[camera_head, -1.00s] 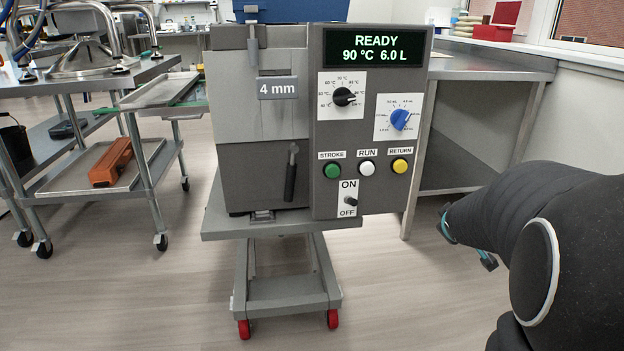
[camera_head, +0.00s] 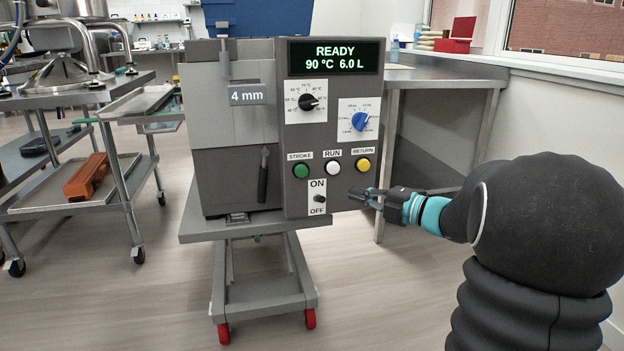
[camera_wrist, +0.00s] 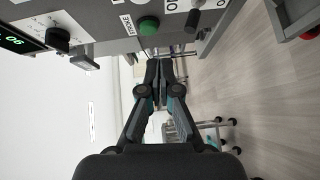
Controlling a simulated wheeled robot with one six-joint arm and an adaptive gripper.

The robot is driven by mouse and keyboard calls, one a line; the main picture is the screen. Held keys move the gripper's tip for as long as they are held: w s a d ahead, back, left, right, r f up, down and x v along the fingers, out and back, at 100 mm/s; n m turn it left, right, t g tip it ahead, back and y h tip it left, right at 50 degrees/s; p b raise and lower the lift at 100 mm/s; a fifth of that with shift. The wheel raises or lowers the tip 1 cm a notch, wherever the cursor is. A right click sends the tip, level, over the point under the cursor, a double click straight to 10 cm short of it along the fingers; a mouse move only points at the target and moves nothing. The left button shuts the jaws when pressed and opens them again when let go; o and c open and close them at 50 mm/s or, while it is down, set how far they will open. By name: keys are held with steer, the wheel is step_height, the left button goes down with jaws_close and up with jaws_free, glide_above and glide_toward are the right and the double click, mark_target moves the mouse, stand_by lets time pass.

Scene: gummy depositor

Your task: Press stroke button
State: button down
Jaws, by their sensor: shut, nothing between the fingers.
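The depositor (camera_head: 240,155) is a grey machine on a cart, its display reading READY, 90 °C, 6.0 L. The green STROKE button (camera_head: 300,169) is on its front panel, left of the white RUN button (camera_head: 333,168) and the yellow RETURN button (camera_head: 363,166). In the wrist view the green button (camera_wrist: 148,25) shows at the top, just beyond and above the fingertips. My gripper (camera_head: 362,196) is shut and empty, right of the ON/OFF switch (camera_head: 319,198) and below the RETURN button. It also shows in the wrist view (camera_wrist: 159,62), apart from the green button.
A black temperature knob (camera_head: 307,102) and a blue volume knob (camera_head: 360,121) sit above the buttons. A dark lever (camera_head: 263,176) hangs left of the panel. A metal table (camera_head: 450,73) stands behind on the right. The floor (camera_head: 370,300) in front is clear.

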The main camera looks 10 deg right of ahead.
steer(key=shift+s+a+r+n+g+y, duration=0.2)
steer(key=shift+s+a+r+n+y, duration=0.15)
steer(key=shift+s+a+n+y, duration=0.15)
steer(key=shift+s+a+r+n+g+y, duration=0.2)
steer(key=shift+s+a+r+n+y, duration=0.15)
steer(key=shift+a+n, duration=0.2)
steer(key=shift+w+a, duration=0.1)
steer(key=shift+w, duration=0.1)
glide_toward(298, 173)
steer(key=s+a+x, duration=0.1)
steer(key=x, duration=0.4)
steer(key=shift+w+p, duration=0.4)
steer(key=shift+w, duration=0.5)
